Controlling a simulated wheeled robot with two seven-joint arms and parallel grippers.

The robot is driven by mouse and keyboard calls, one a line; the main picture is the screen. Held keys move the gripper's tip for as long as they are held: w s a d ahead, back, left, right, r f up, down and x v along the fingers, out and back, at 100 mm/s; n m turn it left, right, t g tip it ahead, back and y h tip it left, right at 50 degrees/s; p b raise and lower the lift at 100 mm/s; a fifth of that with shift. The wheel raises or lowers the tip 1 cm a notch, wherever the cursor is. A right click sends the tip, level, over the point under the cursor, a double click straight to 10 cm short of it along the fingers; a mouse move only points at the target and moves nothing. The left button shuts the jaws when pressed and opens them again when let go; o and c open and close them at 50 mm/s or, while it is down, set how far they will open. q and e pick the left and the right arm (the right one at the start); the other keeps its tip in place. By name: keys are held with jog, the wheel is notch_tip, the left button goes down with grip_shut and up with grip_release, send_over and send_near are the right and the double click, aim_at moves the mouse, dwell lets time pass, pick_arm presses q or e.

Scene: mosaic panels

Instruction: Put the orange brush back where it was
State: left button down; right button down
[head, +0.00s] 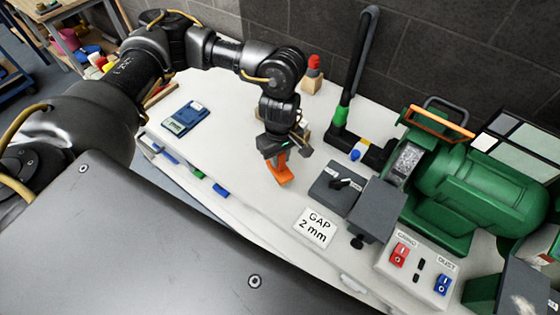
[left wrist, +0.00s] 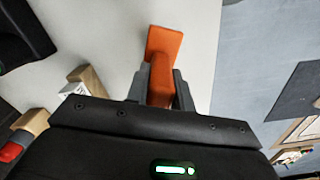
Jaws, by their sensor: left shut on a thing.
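The orange brush (head: 280,172) is in my left gripper (head: 275,152), over the white bench (head: 235,140). In the left wrist view the orange brush (left wrist: 165,45) sticks out from between the two dark fingers of my left gripper (left wrist: 158,84), which are shut on it. The brush hangs down from the fingers in the head view. I cannot tell whether its lower end touches the bench top. Nothing in view clearly marks the brush's former place. My right gripper is not in view.
A green grinder (head: 465,185) with a switch panel (head: 416,272) stands at right. A "GAP 2 mm" card (head: 315,228) lies in front. A blue device (head: 184,118) lies left. A red-topped wooden block (head: 312,78) and a black upright pipe (head: 353,75) stand behind.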

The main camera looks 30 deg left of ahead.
aim_at(280, 163)
pick_arm(q)
jog(key=shift+w+a+f, duration=0.1)
jog(key=shift+f, duration=0.8)
jog(key=shift+w+a+f, duration=0.1)
jog(key=shift+f, duration=0.8)
jog(key=shift+d+f, duration=0.1)
jog(key=shift+f, duration=0.05)
jog(key=c, duration=1.2)
grip_release()
